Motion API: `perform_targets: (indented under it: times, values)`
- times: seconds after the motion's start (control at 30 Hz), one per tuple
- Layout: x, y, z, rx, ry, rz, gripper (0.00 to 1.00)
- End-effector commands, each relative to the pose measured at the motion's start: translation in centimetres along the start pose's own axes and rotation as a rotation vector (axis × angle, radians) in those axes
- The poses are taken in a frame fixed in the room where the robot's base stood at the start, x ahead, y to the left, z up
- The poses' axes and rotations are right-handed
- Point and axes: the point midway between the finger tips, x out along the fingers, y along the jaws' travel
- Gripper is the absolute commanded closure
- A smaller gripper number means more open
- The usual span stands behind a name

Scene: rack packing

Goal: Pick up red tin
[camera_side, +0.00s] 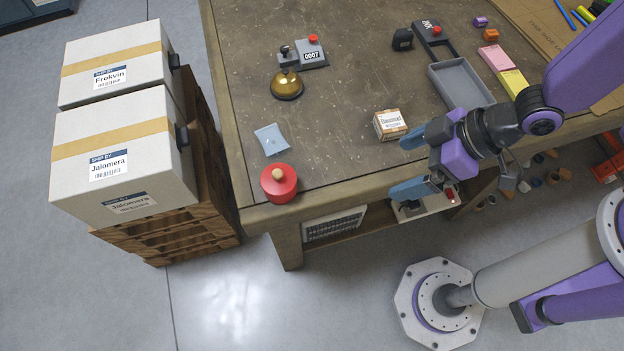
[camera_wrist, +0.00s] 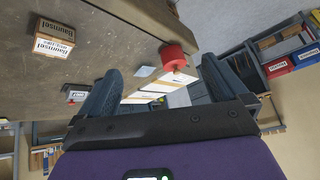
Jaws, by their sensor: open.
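The red tin (camera_side: 279,187) is a round red pot with a pale wooden knob on its lid. It stands upright at the table's front left corner. In the wrist view the red tin (camera_wrist: 173,54) shows beyond the gap between my fingers. My gripper (camera_side: 408,165) is open and empty. In the side view it is to the right of the tin, near the table's front edge and well apart from it. My two blue fingers also show in the wrist view (camera_wrist: 155,95).
A small labelled box (camera_side: 389,125) sits near my gripper. Large cartons (camera_side: 70,195) on a pallet stand left of the table (camera_side: 340,160). The tabletop between tin and small box is clear.

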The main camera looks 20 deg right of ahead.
Motion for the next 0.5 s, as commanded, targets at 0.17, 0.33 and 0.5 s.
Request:
perform_targets:
  times: [0.17, 0.33, 0.5]
  values:
    - [4.5, -1.1, -1.1, 0.005, 0.146, 0.027, 0.00]
    - [7.5, -1.9, -1.8, -0.014, 0.305, 0.054, 0.00]
    - [9.1, -2.7, -2.0, -0.055, 0.454, 0.071, 0.00]
